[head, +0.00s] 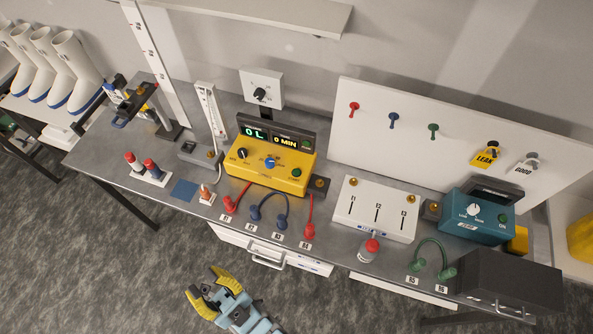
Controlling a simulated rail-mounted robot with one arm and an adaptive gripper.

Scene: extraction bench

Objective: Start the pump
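A teal box (465,232) stands at the right of the bench. It has a white knob (474,210) and a green button (502,218) labelled ON; its name label is too small to read. A yellow unit (250,179) stands mid-bench, with a black knob, a blue knob (270,162) and a green button (296,173). Its display (271,137) reads "0 L" and "0 MIN". I cannot tell for certain which unit is the pump. My gripper (206,283) is open and empty over the floor in front of the bench, apart from both units.
Red, blue and green hoses (430,245) loop along the front edge. A red-capped bottle (370,250) stands before a white panel box (377,207). A dark box (507,281) fills the front right corner. A drawer handle (269,259) sticks out below. Boots (75,68) stand at left.

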